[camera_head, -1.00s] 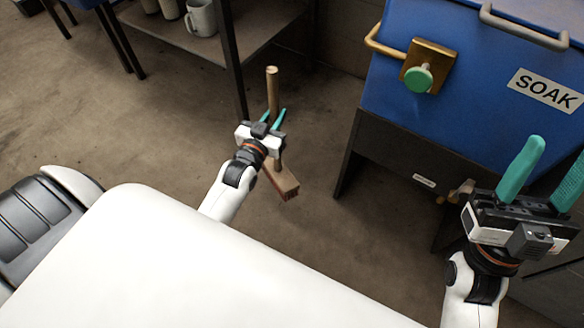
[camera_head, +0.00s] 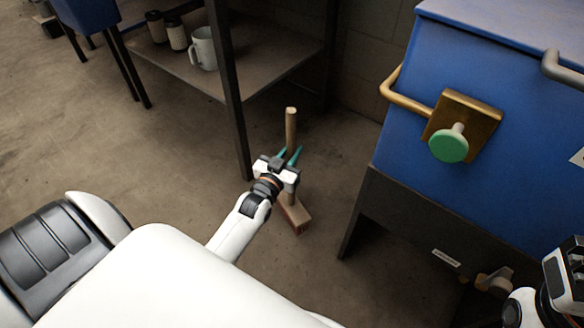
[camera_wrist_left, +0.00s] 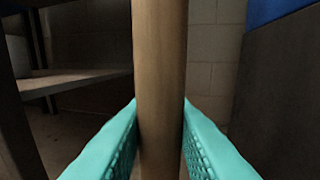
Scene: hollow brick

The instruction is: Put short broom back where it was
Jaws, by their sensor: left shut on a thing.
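The short broom (camera_head: 291,127) has a wooden handle and a brick-shaped head (camera_head: 295,214). It is near upright, with its head low over the floor; I cannot tell whether it touches. My left gripper (camera_head: 288,158) is shut on the middle of the handle. In the left wrist view the handle (camera_wrist_left: 160,70) runs vertically between the teal fingers (camera_wrist_left: 158,140). My right arm shows only in part at the lower right edge, and its fingers are out of the picture.
A dark-legged shelf (camera_head: 232,80) with a mug (camera_head: 203,48) and canisters stands behind the broom to the left. A blue tank (camera_head: 400,130) on a dark stand, with a green knob (camera_head: 448,146), is to the right. Bare floor (camera_head: 160,165) lies to the left.

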